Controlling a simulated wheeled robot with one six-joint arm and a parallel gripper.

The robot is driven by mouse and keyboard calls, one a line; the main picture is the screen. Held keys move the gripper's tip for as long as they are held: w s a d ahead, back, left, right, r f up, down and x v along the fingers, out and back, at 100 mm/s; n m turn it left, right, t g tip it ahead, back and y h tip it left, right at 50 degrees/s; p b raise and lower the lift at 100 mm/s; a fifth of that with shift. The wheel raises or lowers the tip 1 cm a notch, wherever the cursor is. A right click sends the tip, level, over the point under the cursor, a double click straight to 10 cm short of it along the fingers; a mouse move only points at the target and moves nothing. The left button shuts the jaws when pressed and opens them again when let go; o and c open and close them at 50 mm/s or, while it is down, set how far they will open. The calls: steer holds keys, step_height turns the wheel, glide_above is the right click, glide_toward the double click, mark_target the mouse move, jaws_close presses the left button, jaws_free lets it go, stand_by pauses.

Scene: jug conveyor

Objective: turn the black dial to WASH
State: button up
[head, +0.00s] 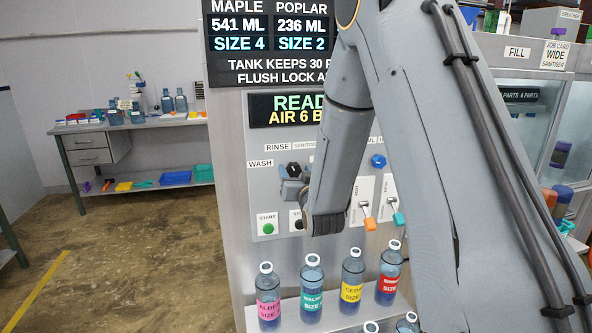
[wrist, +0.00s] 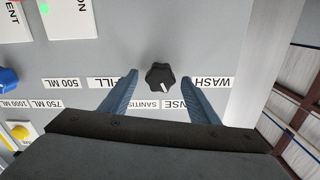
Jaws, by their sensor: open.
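The black dial (wrist: 160,75) is on the grey panel, between my two blue fingers in the wrist view. Its white mark points down and slightly right there, towards the partly hidden RINSE label (wrist: 188,104). The WASH label (wrist: 213,82) is right of the dial, beyond the right finger. My gripper (wrist: 160,79) is open, with a gap on each side of the dial. In the head view the dial (head: 293,170) shows beside my arm, and the WASH label (head: 261,163) is to its left.
The SANITISE label (wrist: 151,104) and a partly covered FILL label (wrist: 103,84) are near the dial. A blue knob (head: 378,161), a green START button (head: 268,228) and orange and teal levers (head: 370,224) share the panel. Several labelled bottles (head: 312,285) stand below.

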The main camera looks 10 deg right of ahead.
steer(key=shift+w, duration=0.15)
steer(key=c, duration=1)
steer(key=shift+c, duration=0.2)
steer(key=shift+f+n+b, duration=0.1)
steer(key=shift+n+b, duration=0.3)
steer(key=n+b, duration=0.3)
steer(key=n, duration=0.1)
steer(key=shift+a+n, duration=0.1)
steer(key=shift+n, duration=0.2)
steer(key=shift+n+b, duration=1.65)
steer(key=shift+n, duration=0.65)
steer(key=o, duration=1)
